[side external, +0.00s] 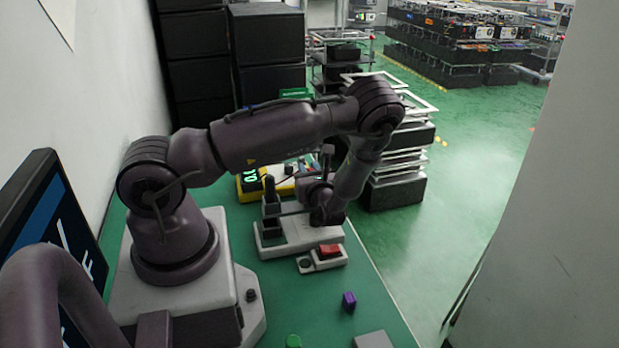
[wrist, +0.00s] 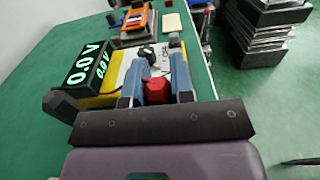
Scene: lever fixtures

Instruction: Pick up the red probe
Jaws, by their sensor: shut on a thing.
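The red probe (wrist: 157,91) shows in the wrist view as a small red piece between the two blue fingers of my gripper (wrist: 156,72). My gripper is shut on it. The meter (wrist: 108,94) has a yellow and white body and a dark display reading 0.0 V, just beyond the fingers. In the side external view the meter (side external: 249,180) stands behind my wrist. My gripper is mostly hidden there by my own arm, and I cannot make out the probe.
A pale lever fixture (side external: 298,236) with a black upright handle (side external: 270,190) stands near my wrist. Dark stacked trays (side external: 397,190) stand beyond the table's right edge.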

